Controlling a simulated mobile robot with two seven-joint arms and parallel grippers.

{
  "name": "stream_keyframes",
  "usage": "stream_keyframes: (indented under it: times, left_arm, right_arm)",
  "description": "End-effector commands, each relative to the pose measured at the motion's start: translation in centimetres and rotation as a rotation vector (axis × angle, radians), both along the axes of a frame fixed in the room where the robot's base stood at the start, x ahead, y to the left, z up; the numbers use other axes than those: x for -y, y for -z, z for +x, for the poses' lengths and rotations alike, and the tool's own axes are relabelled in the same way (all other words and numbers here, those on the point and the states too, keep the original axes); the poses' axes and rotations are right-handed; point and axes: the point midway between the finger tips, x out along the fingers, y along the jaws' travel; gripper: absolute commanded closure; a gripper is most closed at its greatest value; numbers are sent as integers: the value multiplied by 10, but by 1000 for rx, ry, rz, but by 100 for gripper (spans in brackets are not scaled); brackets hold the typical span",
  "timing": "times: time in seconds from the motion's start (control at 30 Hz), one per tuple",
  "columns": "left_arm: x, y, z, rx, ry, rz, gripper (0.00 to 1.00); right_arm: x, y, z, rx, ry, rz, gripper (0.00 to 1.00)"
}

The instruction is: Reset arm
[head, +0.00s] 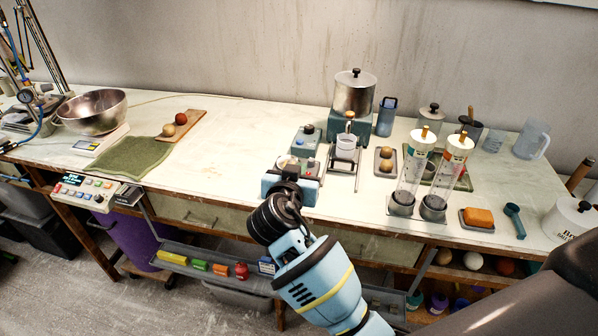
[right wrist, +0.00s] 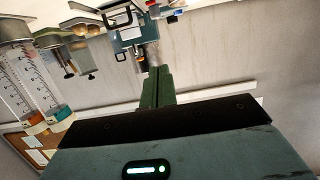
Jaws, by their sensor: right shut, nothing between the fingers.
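My right arm, light blue with a black wrist, reaches up from the bottom of the head view. Its right gripper (head: 289,166) is over the front edge of the worktable (head: 240,150), just in front of a small teal device (head: 306,140). In the right wrist view the two fingers (right wrist: 156,88) are pressed together with nothing between them. My left gripper is not in view.
Two clear graduated cylinders (head: 412,172) stand right of the gripper. A metal pot on a teal base (head: 354,95) stands behind it. A steel bowl (head: 92,112) and a green cloth (head: 135,154) are at left. The table between is largely clear. A lower shelf (head: 215,267) holds coloured blocks.

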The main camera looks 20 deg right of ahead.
Motion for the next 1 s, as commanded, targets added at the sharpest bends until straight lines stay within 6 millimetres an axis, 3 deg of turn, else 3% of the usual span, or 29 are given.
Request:
stream_keyframes:
  times: [0.27, 0.37, 0.43, 0.57, 0.7, 0.83, 1.0]
  left_arm:
    - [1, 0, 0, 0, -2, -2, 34]
    - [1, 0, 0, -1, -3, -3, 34]
    - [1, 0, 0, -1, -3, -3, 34]
    - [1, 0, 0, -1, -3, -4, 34]
    - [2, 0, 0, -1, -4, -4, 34]
    - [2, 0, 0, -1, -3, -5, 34]
    - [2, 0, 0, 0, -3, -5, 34]
  right_arm:
    - [1, 4, -2, -11, -1, 2, 100]
    - [7, 24, -14, -68, -6, 13, 100]
    - [14, 50, -32, -145, -15, 29, 100]
    - [30, 108, -83, -341, -59, 67, 100]
    - [42, 160, -150, -553, -137, 108, 100]
    - [49, 193, -216, -732, -230, 141, 100]
    - [52, 213, -293, -918, -371, 174, 100]
